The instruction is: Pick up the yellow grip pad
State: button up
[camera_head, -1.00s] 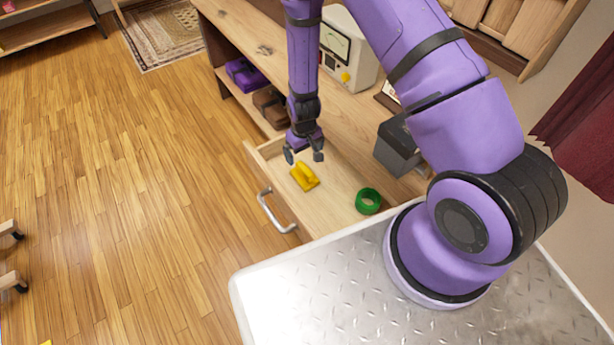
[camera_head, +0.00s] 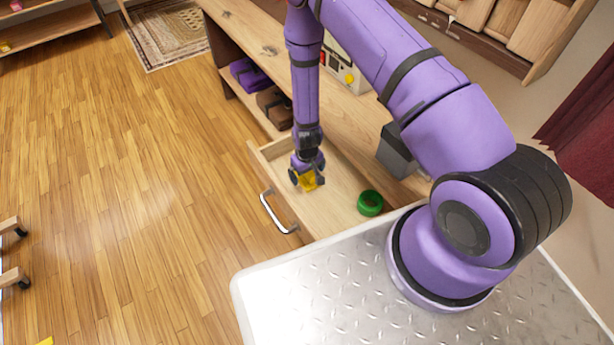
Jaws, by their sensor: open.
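The yellow grip pad (camera_head: 309,182) lies in the open wooden drawer (camera_head: 335,208), toward its left end. My gripper (camera_head: 308,178) is down in the drawer at the pad, with its fingers open on either side of it. The fingers and wrist hide much of the pad, including most of its raised handle. I cannot tell whether either finger touches it.
A green ring (camera_head: 370,203) lies in the same drawer to the right. A grey box (camera_head: 397,150) stands on the desk behind. The drawer's front wall with its metal handle (camera_head: 275,213) faces the open floor. Purple (camera_head: 247,75) and brown items sit on a shelf.

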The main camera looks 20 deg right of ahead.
jog(key=shift+f, duration=0.6)
jog(key=shift+c, duration=0.5)
jog(key=c, duration=1)
jog(key=shift+o, duration=0.2)
jog(key=shift+r, duration=5.05)
